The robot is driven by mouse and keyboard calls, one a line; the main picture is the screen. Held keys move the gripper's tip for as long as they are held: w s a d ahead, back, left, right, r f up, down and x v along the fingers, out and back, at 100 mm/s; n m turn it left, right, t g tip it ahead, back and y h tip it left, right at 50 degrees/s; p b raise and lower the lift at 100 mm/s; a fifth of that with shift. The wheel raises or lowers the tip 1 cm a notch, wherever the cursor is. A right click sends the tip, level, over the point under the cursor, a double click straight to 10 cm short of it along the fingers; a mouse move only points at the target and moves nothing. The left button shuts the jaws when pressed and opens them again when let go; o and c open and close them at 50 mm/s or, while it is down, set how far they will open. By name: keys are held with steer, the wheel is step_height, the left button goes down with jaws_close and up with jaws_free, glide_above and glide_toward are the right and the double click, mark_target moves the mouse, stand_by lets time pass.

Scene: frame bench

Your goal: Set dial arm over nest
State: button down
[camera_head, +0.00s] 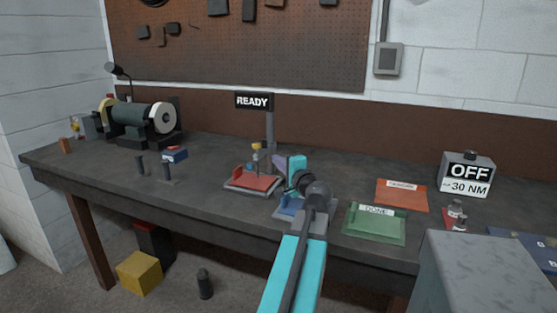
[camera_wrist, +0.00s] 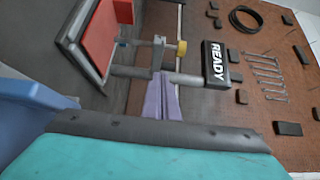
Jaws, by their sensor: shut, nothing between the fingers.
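The nest is a red plate in a grey frame (camera_head: 252,182) on the bench; the red plate also shows at the upper left of the wrist view (camera_wrist: 98,38). Behind it stands a grey post (camera_head: 270,128) with a READY sign. The dial arm, a grey bracket with a yellow knob (camera_head: 256,146), sticks out from the post, its thin tip pointing down toward the plate; it also shows in the wrist view (camera_wrist: 157,52). My gripper (camera_wrist: 161,84) is shut and empty, its lilac fingertips by the post and bracket. I cannot tell whether they touch.
A blue fixture (camera_head: 288,206) lies under my arm, right of the nest. A green DONE tray (camera_head: 374,226) and an orange tray (camera_head: 402,196) lie further right, before an OFF / 30 NM box (camera_head: 467,174). A grinder (camera_head: 140,118) stands at the left. Dark pegs stand left of the nest.

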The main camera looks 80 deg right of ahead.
steer(key=shift+s+a+b, duration=0.15)
steer(key=shift+a, duration=1.25)
steer(key=shift+s+a+b, duration=0.15)
steer(key=shift+a, duration=1.2)
